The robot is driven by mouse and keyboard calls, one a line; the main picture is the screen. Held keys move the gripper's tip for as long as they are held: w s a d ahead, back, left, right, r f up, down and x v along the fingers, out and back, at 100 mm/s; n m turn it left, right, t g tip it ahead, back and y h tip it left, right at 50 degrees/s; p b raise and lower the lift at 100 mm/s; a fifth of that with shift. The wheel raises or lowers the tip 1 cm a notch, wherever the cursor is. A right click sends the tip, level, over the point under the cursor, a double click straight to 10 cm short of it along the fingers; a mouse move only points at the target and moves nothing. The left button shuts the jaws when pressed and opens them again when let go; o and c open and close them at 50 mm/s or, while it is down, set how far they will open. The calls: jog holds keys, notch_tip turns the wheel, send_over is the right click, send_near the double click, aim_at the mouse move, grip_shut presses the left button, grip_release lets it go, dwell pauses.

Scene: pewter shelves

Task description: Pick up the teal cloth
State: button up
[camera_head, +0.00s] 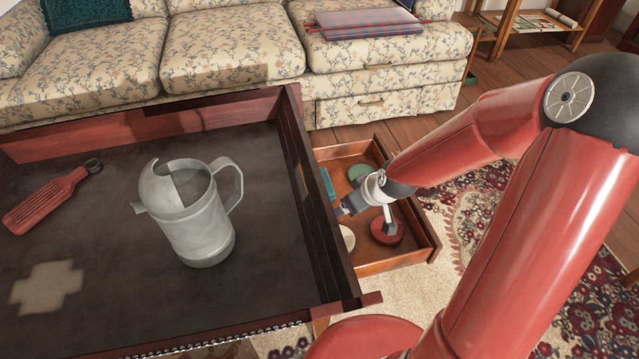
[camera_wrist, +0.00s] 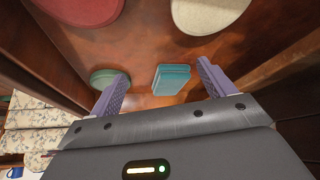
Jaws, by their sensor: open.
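The teal cloth (camera_wrist: 171,79) looks like a small folded block lying on the drawer floor. In the wrist view it shows between the two purple fingers, beyond their tips. In the head view a strip of it (camera_head: 328,184) shows at the drawer's left side, by the table. My gripper (camera_wrist: 161,76) is open and empty, pointing down into the drawer. In the head view my gripper (camera_head: 346,209) is just right of and nearer than the cloth. I cannot tell the exact height gap between fingers and cloth.
The open wooden drawer (camera_head: 405,257) also holds a green disc (camera_head: 359,171), a red round item (camera_head: 387,233) and a cream disc (camera_head: 347,238). The dark table (camera_head: 110,240) beside it bears a metal pitcher (camera_head: 196,215) and a red brush-like item (camera_head: 42,205). A floral sofa (camera_head: 225,45) stands behind.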

jog(key=b, duration=0.2)
send_near(327, 176)
jog(key=a+f, duration=0.1)
jog(key=f, duration=0.1)
jog(key=a+f, duration=0.1)
jog(key=a, duration=0.1)
jog(key=shift+s+a+f, duration=0.1)
jog(key=shift+s+f, duration=0.05)
jog(key=shift+f, duration=0.25)
jog(key=b+x, duration=0.1)
jog(key=x, duration=0.4)
jog(key=shift+b, duration=0.35)
jog(key=c, duration=0.7)
